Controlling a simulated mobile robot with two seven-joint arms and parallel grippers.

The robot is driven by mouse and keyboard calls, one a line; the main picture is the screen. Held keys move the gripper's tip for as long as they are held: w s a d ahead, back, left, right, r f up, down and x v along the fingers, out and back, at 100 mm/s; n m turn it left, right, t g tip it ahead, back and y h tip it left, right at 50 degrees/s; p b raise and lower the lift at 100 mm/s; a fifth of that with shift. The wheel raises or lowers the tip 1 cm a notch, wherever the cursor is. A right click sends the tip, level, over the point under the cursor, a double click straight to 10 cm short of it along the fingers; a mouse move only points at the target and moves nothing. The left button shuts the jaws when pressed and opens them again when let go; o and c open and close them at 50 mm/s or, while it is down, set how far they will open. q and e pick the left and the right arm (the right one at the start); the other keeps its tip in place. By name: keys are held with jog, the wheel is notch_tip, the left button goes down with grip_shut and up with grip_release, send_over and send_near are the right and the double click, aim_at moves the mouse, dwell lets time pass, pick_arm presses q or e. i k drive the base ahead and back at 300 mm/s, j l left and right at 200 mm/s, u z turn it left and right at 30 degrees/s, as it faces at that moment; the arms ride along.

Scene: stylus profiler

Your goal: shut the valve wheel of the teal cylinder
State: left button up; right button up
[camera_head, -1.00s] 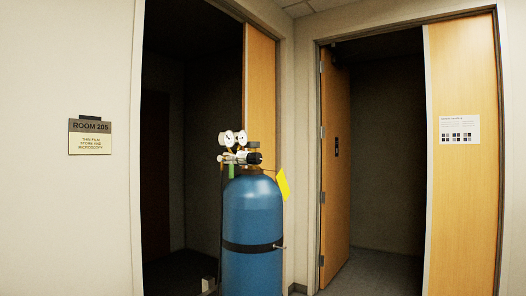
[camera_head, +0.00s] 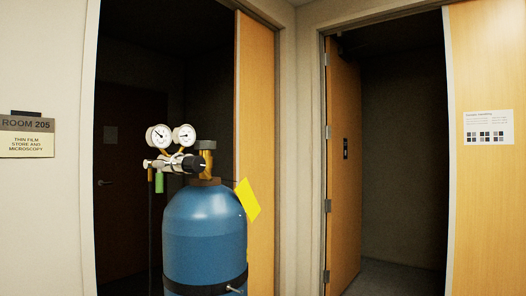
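The teal cylinder (camera_head: 204,238) stands upright left of the middle in the head view, its lower part cut off by the bottom edge. A dark valve wheel (camera_head: 205,145) sits on top of its brass valve. A regulator (camera_head: 172,163) with two round white gauges and a black knob is attached at the left of the valve. A yellow tag (camera_head: 248,200) hangs at the cylinder's right shoulder. Whether the wheel is open or shut cannot be told. Neither of my grippers shows in the view.
A strap (camera_head: 205,287) runs round the cylinder low down. Behind it is a dark doorway with a wooden door edge (camera_head: 255,150). A second doorway with an open wooden door (camera_head: 343,170) is at the right. A room sign (camera_head: 27,136) hangs on the left wall.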

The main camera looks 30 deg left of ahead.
aim_at(199, 145)
jog(key=i+l, duration=0.1)
jog(key=i, duration=0.6)
jog(key=i+l, duration=0.15)
jog(key=i, duration=0.5)
jog(key=i+u, duration=0.25)
jog(key=u, duration=0.2)
jog(key=i+l+u, duration=0.2)
jog(key=u, duration=0.25)
jog(key=i+l+u, duration=0.25)
jog(key=u, duration=0.15)
jog(key=i+l+u, duration=0.15)
jog(key=l+u, duration=0.15)
jog(key=u, duration=0.15)
jog(key=i+l+u, duration=0.15)
jog(key=l+u, duration=0.3)
jog(key=j, duration=0.1)
